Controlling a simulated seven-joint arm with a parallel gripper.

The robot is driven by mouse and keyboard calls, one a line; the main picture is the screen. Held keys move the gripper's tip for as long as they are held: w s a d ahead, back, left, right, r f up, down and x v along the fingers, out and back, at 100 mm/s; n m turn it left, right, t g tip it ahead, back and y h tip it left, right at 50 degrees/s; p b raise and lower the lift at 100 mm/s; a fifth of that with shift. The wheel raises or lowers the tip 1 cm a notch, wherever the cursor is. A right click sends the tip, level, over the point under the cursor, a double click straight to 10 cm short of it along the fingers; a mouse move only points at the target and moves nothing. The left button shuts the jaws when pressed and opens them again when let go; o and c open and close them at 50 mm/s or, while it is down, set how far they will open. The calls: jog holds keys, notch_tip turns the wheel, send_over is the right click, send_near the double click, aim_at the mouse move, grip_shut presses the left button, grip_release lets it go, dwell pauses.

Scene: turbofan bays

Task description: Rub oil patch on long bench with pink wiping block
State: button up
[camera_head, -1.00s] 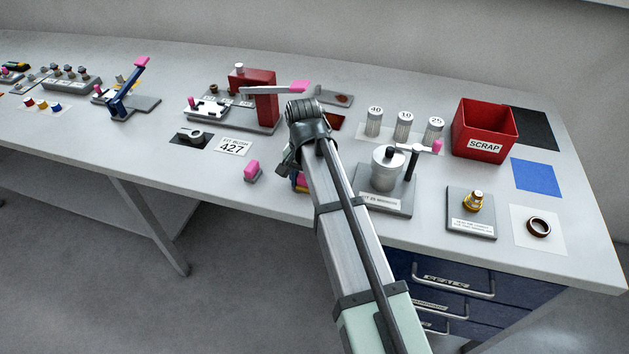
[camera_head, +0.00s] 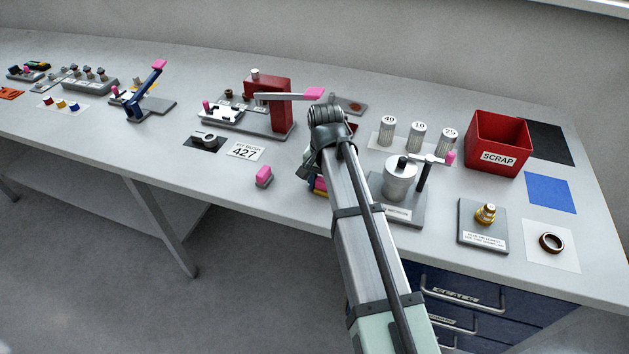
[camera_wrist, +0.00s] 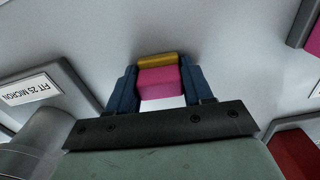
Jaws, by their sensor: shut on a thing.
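The pink wiping block (camera_wrist: 158,82), pink with a gold-yellow layer along its far edge, is between the two dark blue fingers of my gripper (camera_wrist: 157,90) in the wrist view. My gripper is shut on it. In the head view the block (camera_head: 320,185) shows partly beside my arm, near the front edge of the long bench (camera_head: 225,178); my gripper (camera_head: 309,172) is mostly hidden behind my wrist. I cannot tell whether the block touches the bench. I cannot make out the oil patch for certain.
A pink-topped grey block (camera_head: 264,176) stands left of my gripper. A grey fixture with a metal cylinder (camera_head: 400,180) stands close on the right. A red press (camera_head: 275,105) is behind. The red scrap bin (camera_head: 498,143) is farther right. Bare bench lies at front left.

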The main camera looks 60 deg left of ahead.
aim_at(307, 187)
jog(key=shift+w+d, duration=1.15)
jog(key=shift+d, duration=0.05)
jog(key=shift+s+a+r, duration=0.1)
jog(key=shift+s+a, duration=2.6)
jog(key=shift+a, duration=0.15)
notch_tip(307, 187, up, 8)
jog(key=shift+d, duration=0.15)
jog(key=shift+w, duration=0.1)
